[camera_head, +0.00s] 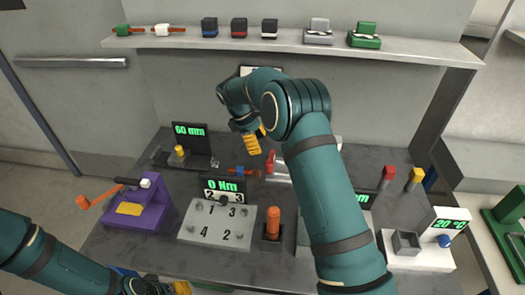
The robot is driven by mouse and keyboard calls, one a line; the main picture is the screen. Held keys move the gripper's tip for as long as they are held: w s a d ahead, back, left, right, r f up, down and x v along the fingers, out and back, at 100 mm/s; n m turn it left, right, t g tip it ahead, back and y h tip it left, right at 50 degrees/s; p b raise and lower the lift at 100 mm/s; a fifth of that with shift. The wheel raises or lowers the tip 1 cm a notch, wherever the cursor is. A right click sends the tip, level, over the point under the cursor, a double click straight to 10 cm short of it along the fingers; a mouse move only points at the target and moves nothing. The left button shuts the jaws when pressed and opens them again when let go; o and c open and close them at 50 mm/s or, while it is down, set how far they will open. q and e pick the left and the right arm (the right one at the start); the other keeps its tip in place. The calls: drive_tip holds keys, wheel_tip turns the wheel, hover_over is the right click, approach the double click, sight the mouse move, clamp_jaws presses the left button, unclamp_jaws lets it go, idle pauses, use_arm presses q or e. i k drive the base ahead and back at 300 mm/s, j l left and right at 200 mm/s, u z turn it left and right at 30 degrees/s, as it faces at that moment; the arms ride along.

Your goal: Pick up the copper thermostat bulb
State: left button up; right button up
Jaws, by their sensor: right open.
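No part is plainly a copper thermostat bulb. The closest look is a small orange-brown rod with a blue end (246,170), lying on the grey table behind the 0 Nm display. Similar orange rods sit on the shelf, one with a green block (122,30) and one with a white block (162,30). My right gripper (254,142), with yellow fingers, is open and points down above and just behind the blue-ended rod in the picture. Nothing shows between its fingers. My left gripper (180,288) is at the bottom edge, mostly cut off.
The table (335,170) holds a purple fixture (135,210), a numbered plate (218,222), an orange-handled tool (273,222) in a holder, and a 20 °C unit (420,255). A shelf (285,45) runs along the back wall. My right arm hides the table's centre right.

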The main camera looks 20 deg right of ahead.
sight(240, 171)
drive_tip(key=k+j, duration=0.8)
drive_tip(key=k, duration=0.05)
